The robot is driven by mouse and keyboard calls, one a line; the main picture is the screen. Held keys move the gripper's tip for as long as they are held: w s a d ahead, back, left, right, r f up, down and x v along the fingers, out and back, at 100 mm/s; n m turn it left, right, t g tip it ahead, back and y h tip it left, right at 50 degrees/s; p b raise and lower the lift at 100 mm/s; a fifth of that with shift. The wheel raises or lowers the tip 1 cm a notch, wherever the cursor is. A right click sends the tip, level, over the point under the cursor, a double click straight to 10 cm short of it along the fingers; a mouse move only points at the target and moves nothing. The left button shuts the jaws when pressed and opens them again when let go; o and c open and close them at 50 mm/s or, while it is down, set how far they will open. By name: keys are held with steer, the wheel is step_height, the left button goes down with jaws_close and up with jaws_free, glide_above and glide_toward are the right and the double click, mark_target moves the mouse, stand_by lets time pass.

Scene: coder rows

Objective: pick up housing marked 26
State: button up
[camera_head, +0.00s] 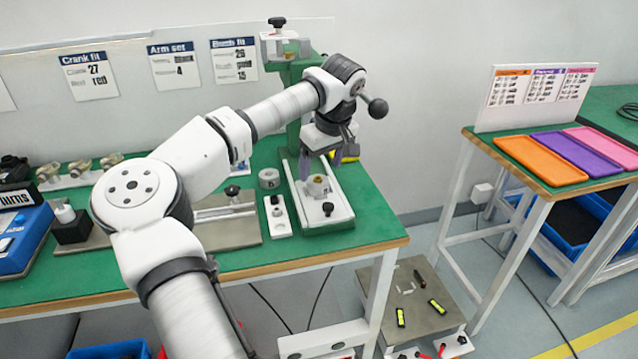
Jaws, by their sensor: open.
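A small light housing with a brass-coloured centre (318,187) sits on the pale plate of the green press (302,140) on the bench. No number on it can be read from here, so I cannot tell if it is marked 26. My gripper (321,162) points down just above this housing, with its fingers apart and nothing seen between them. I cannot tell if a finger touches the housing. A grey cylindrical part (269,178) with a dark mark stands to the left of the press; its mark is not clear.
A white block with black knobs (278,216) lies left of the press base, and a black knob (328,209) stands at its front. A yellow-black object (348,154) is behind the gripper. Orange (541,160), purple and pink trays lie on the right table, across a floor gap.

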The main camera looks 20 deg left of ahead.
mark_target(318, 179)
steer(key=x, duration=0.5)
steer(key=shift+w+p, duration=0.3)
steer(key=c, duration=1.2)
